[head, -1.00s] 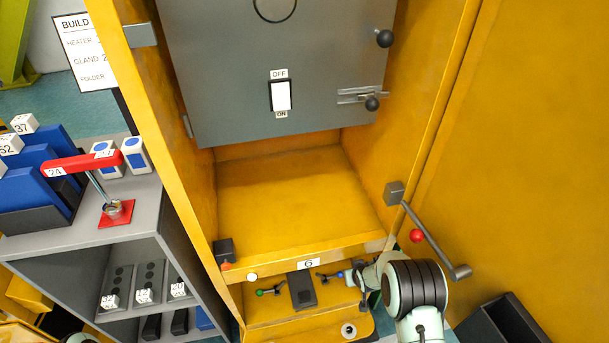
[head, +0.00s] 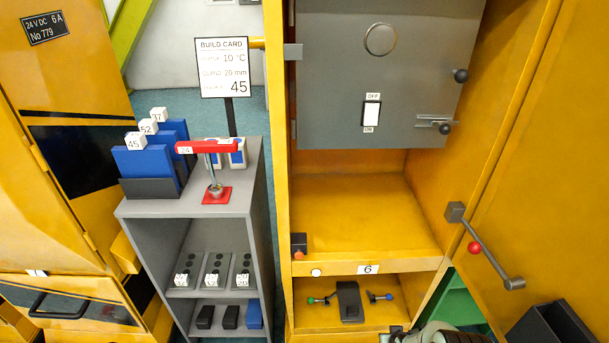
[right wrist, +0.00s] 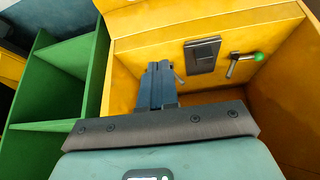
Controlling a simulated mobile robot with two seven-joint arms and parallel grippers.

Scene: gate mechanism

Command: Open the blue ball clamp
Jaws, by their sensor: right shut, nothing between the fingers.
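The blue ball clamp (head: 379,297) is in the low yellow compartment under label 6, right of a dark block, in the head view. It is a small dark lever with a blue ball. A similar clamp with a green ball (head: 318,300) is left of the block and shows in the right wrist view (right wrist: 243,63). My right gripper (right wrist: 160,68) is shut and empty in front of the compartment. Its fingers hide most of the blue ball clamp in the wrist view; a lever bit shows beside them. I cannot tell if they touch it. My left gripper is out of view.
The dark block (head: 350,302) stands between the clamps. A crank with a red ball (head: 474,248) juts out at right. Green shelving (right wrist: 62,85) is beside the compartment. A grey shelf unit (head: 190,208) with blue folders stands at left.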

